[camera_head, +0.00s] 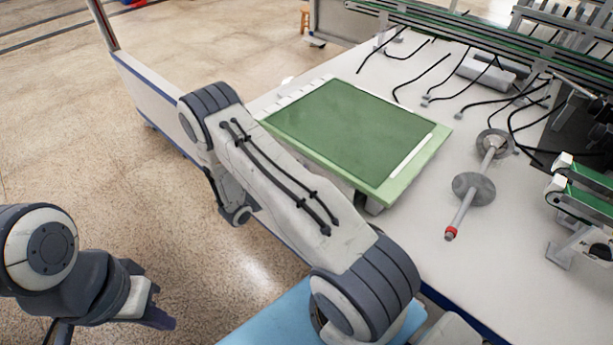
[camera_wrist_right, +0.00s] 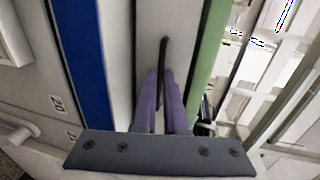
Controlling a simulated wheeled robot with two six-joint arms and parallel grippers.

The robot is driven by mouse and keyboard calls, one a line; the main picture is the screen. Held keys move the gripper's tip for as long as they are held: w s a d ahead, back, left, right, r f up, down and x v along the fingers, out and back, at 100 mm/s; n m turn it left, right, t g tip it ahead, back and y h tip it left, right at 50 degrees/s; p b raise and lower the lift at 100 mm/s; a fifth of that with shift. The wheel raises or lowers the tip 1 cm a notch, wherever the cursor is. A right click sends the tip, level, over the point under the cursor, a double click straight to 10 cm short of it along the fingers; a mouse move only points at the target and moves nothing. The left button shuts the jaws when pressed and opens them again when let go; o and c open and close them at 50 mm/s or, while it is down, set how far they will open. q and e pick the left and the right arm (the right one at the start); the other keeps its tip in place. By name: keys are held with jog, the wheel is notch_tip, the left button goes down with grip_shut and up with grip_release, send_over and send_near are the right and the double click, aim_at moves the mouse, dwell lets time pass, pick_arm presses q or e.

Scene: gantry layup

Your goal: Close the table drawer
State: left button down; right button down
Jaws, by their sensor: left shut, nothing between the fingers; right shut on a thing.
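The work table (camera_head: 420,235) has a white top and a dark blue edge. A light blue flat surface (camera_head: 270,318) shows low in the head view beside the table, partly behind my right arm; I cannot tell if it is the drawer. In the right wrist view, my right gripper (camera_wrist_right: 161,80) has its purple fingers shut around a thin dark strip (camera_wrist_right: 163,50) against a pale panel. My left gripper (camera_head: 152,304) is shut and empty at lower left, over the floor, apart from the table.
A green board (camera_head: 350,128) lies on the table under my right arm's reach. A metal shaft with discs (camera_head: 474,186), black cables (camera_head: 420,77) and green conveyors (camera_head: 582,200) occupy the right and back. The floor (camera_head: 90,150) at left is open.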

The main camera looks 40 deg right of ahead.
jog(key=shift+d, duration=0.15)
jog(key=c, duration=1)
grip_release()
jog(key=shift+d, duration=0.1)
jog(key=p+v, duration=0.1)
jog(key=v, duration=0.9)
jog(key=shift+a, duration=0.35)
